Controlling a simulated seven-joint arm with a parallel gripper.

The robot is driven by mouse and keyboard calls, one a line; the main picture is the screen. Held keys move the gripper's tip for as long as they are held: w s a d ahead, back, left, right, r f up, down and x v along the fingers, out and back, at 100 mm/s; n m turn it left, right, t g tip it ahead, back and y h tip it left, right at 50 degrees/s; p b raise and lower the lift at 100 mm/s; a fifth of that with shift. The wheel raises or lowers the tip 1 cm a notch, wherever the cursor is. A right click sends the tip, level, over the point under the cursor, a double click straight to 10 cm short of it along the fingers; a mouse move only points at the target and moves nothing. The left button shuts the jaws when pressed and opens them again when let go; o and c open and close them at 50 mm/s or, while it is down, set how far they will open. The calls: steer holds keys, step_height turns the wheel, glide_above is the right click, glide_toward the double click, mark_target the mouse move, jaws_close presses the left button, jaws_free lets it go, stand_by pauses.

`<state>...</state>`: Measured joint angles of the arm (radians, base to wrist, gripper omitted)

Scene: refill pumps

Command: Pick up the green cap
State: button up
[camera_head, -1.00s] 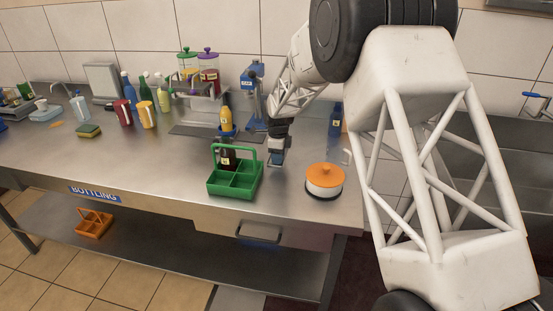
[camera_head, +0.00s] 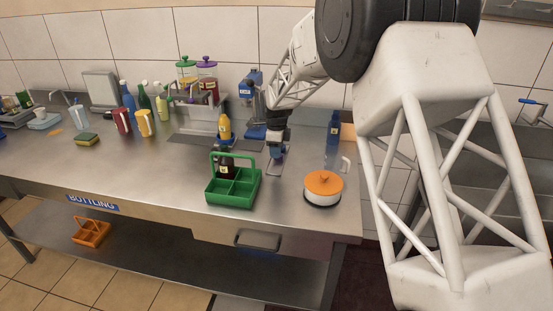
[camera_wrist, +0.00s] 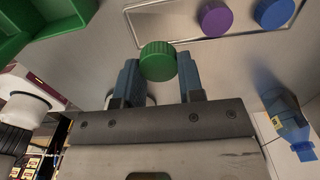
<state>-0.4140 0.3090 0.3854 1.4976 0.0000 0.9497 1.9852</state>
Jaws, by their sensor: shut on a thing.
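The green cap (camera_wrist: 158,62) is round with a ribbed edge. It sits between the two blue fingertips of my gripper (camera_wrist: 158,75) in the wrist view, and the fingers are shut on it. In the head view my gripper (camera_head: 277,153) is above the steel counter, to the right of the green bottle carrier (camera_head: 233,193). The cap cannot be made out clearly in the head view. A purple cap (camera_wrist: 215,18) and a blue cap (camera_wrist: 273,13) lie in a shallow rimmed tray (camera_wrist: 150,38) beyond the fingers in the wrist view.
An orange-lidded white pot (camera_head: 323,190) stands right of my gripper, near the counter's front edge. A blue bottle (camera_head: 333,128) stands behind it. A blue press-like device (camera_head: 252,100) and a yellow bottle (camera_head: 224,127) are behind the carrier. The counter's left front is clear.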

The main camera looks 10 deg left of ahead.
steer(key=shift+r, duration=1.85)
steer(key=shift+a+r, duration=0.1)
steer(key=shift+a+r, duration=0.15)
steer(key=shift+r, duration=0.05)
steer(key=s+a+r+n, duration=0.2)
steer(key=a+r+n, duration=0.3)
steer(key=a+r, duration=0.9)
steer(key=w+a+f+n, duration=0.1)
steer(key=w+a, duration=0.2)
steer(key=w, duration=0.2)
steer(key=w+a+f+n, duration=0.1)
steer(key=w+a, duration=0.2)
steer(key=w, duration=0.2)
steer(key=w+a+f+n, duration=0.1)
steer(key=w+a, duration=0.2)
steer(key=w, duration=0.2)
steer(key=shift+w+a+f+n, duration=0.25)
steer(key=shift+w+f+n, duration=0.05)
steer(key=shift+w+n, duration=0.1)
steer(key=shift+w+a+f, duration=0.25)
steer(key=shift+w+a, duration=0.1)
steer(key=shift+w, duration=0.15)
